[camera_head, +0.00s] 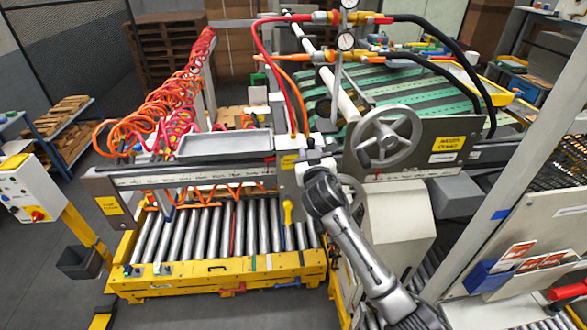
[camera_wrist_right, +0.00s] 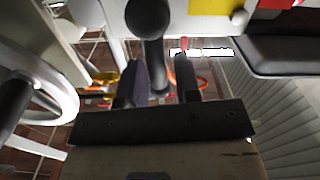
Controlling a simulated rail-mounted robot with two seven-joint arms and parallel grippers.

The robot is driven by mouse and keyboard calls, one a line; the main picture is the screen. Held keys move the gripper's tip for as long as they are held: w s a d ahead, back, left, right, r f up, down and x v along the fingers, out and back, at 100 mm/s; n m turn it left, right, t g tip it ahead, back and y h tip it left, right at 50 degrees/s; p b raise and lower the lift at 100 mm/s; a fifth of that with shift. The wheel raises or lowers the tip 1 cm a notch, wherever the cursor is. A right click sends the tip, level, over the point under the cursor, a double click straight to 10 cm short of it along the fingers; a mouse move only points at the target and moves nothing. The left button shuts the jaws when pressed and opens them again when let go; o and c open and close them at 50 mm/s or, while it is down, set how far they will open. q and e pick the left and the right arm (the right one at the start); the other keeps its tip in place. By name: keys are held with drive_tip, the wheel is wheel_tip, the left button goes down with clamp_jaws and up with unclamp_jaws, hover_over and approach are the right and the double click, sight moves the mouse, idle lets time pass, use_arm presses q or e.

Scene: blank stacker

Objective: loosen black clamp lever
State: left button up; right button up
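The black clamp lever (camera_wrist_right: 152,45) shows in the right wrist view as a dark rod with a rounded end, running down towards the gap between my fingers. My right gripper (camera_wrist_right: 160,75) has its two dark fingers apart, one on each side of the lever's lower part. I cannot tell whether either finger touches it. In the head view my right gripper (camera_head: 312,160) is at the machine's front rail, left of the big handwheel, and my wrist hides much of the lever there. My left gripper is not in view.
A grey handwheel (camera_head: 387,137) stands close right of my right gripper. A yellow-handled part (camera_head: 287,211) hangs below it. A roller conveyor with a yellow frame (camera_head: 215,279) lies lower left. Red and orange coiled hoses (camera_head: 165,115) fill the upper left.

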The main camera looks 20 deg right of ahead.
drive_tip(key=a+n+p, duration=0.1)
drive_tip(key=n, duration=0.2)
drive_tip(key=a+f+n+p, duration=0.1)
drive_tip(key=n+p, duration=0.1)
drive_tip(key=n, duration=0.1)
drive_tip(key=a+f+n+p, duration=0.1)
drive_tip(key=n+p, duration=0.1)
drive_tip(key=n, duration=0.1)
drive_tip(key=shift+w+a+n, duration=0.3)
drive_tip(key=shift+w+a, duration=0.05)
drive_tip(key=shift+a, duration=0.05)
drive_tip(key=f+n, duration=0.1)
drive_tip(key=n, duration=0.1)
drive_tip(key=n+p, duration=0.1)
drive_tip(key=n, duration=0.1)
drive_tip(key=shift+a+f, duration=0.35)
drive_tip(key=shift+f, duration=0.05)
drive_tip(key=shift+w+f+n, duration=0.1)
drive_tip(key=shift+f+n, duration=0.2)
drive_tip(key=shift+n, duration=0.3)
drive_tip(key=s+a+p, duration=0.1)
drive_tip(key=s+p, duration=0.1)
drive_tip(key=s, duration=0.7)
drive_tip(key=shift+a+p, duration=0.35)
drive_tip(key=shift+p, duration=0.05)
drive_tip(key=shift+d, duration=0.1)
